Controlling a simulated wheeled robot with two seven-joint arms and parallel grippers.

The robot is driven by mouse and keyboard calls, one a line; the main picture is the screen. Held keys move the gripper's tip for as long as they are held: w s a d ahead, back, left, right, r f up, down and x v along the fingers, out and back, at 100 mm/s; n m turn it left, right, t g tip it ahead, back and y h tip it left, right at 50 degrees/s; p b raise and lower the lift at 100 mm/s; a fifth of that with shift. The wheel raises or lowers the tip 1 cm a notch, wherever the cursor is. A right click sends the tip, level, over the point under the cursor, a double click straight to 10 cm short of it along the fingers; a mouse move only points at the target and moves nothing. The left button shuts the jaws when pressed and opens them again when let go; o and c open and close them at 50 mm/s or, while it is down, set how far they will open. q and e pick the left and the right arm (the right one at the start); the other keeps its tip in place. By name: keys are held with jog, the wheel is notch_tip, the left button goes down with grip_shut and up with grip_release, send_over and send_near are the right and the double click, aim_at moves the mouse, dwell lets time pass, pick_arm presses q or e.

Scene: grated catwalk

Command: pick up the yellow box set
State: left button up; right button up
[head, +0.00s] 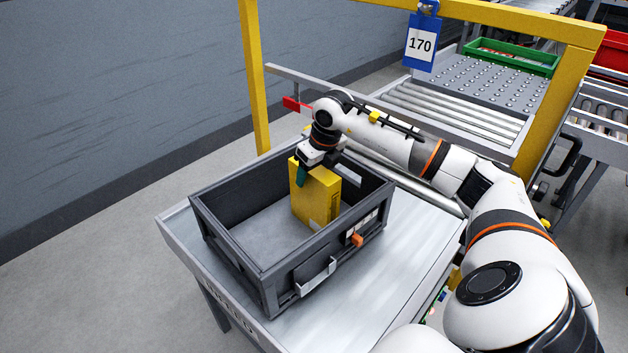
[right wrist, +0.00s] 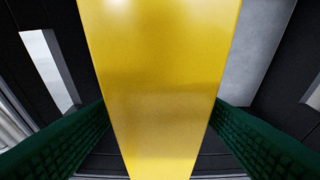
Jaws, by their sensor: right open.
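The yellow box set (head: 318,195) stands upright inside a dark grey crate (head: 262,262), toward the crate's right side. My right gripper (head: 303,172) is at the top of the box, reaching down into the crate from above. In the right wrist view the yellow box set (right wrist: 160,90) fills the middle, between the two green-padded fingers of my right gripper (right wrist: 160,135). The fingers are open, one on each side of the box. Whether either pad touches it I cannot tell. My left gripper is not in view.
The crate sits on a grey metal table (head: 410,260). A roller conveyor (head: 455,112) and a green tray (head: 511,57) are farther back. The crate's left part is empty.

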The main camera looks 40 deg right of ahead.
jog(key=shift+x, duration=0.95)
jog(key=shift+f, duration=0.2)
grip_shut()
